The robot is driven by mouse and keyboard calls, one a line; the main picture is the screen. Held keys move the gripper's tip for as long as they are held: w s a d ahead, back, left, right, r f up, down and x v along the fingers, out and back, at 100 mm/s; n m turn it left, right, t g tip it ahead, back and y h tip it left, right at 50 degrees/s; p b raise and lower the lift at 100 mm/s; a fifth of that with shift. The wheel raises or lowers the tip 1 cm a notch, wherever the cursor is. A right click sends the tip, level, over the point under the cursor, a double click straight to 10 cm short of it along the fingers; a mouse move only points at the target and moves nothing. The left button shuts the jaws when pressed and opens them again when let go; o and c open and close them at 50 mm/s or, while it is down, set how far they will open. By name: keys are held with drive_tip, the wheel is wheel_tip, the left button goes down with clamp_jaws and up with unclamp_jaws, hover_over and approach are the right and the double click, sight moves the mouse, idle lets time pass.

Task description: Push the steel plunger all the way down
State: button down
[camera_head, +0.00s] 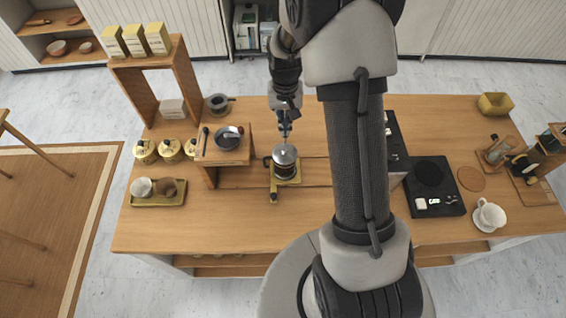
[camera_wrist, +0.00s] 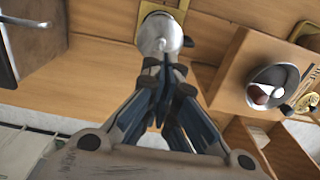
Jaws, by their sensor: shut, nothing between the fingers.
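A French press (camera_head: 285,170) with a round steel lid stands upright on a small yellow tray (camera_head: 273,198) in the middle of the counter. The steel plunger (camera_head: 284,148) rises from the centre of its lid; it shows in the wrist view (camera_wrist: 161,44) just beyond my fingertips. My gripper (camera_head: 285,131) is shut and empty, pointing down just above and behind the plunger. In the wrist view my gripper (camera_wrist: 163,66) has its fingertips together close to the plunger top. I cannot tell whether they touch. The plunger's rod is mostly hidden.
A low wooden stand (camera_head: 208,158) with a dark bowl (camera_head: 228,138) stands left of the press. A yellow tray (camera_head: 150,199) with cups lies further left. A black scale (camera_head: 450,205) lies to the right, beyond my arm. The counter in front of the press is clear.

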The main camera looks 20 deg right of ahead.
drive_tip(key=shift+f+b, duration=3)
drive_tip(key=shift+f, duration=1.1)
drive_tip(key=shift+r, duration=0.1)
drive_tip(key=shift+r+p, duration=2.65)
drive_tip(key=shift+r, duration=1.3)
